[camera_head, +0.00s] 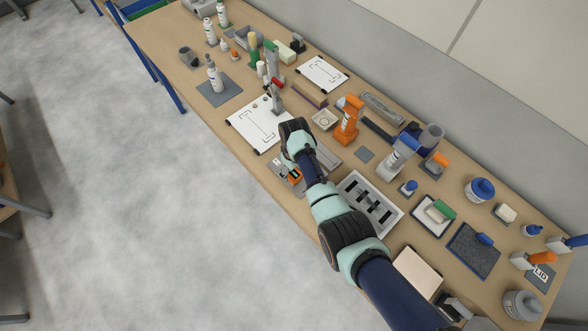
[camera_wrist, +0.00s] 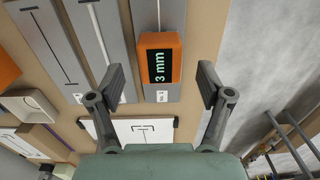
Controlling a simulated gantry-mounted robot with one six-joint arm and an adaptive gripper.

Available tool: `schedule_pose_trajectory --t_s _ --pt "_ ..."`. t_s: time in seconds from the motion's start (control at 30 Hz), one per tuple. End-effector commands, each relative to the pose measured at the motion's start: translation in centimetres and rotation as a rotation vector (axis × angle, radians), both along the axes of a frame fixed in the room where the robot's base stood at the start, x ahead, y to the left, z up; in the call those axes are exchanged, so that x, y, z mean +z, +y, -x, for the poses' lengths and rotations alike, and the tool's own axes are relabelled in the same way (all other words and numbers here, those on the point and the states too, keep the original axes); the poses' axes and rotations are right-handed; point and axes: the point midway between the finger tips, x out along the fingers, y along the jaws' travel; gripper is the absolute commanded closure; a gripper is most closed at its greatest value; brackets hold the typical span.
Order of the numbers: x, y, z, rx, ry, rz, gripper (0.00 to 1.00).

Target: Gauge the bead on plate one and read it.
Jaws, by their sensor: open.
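In the wrist view, an orange gauge (camera_wrist: 174,61) with a dark display shows "3 mm" in green. It sits on a grey plate (camera_wrist: 146,15) that carries a narrow pale bead (camera_wrist: 159,14). A small white label (camera_wrist: 162,96) on this plate is too small to read surely. My gripper (camera_wrist: 162,84) is open, its two fingers apart on either side of the gauge with nothing held. The gauge also shows in the head view (camera_head: 295,176), beside my forearm. My fingertips are hidden there.
A white marked sheet (camera_head: 251,137) lies beyond my arm.

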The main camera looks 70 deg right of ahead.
Motion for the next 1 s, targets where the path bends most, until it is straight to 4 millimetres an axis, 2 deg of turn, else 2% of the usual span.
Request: schedule_pose_trajectory --t_s 0.03,0.43,1.0 --pt "1.0 0.0 0.0 0.0 0.0 0.0 0.22" --pt "4.7 0.0 0.0 0.0 0.0 0.0 0.22" --pt "4.7 0.0 0.0 0.0 0.0 0.0 0.22"
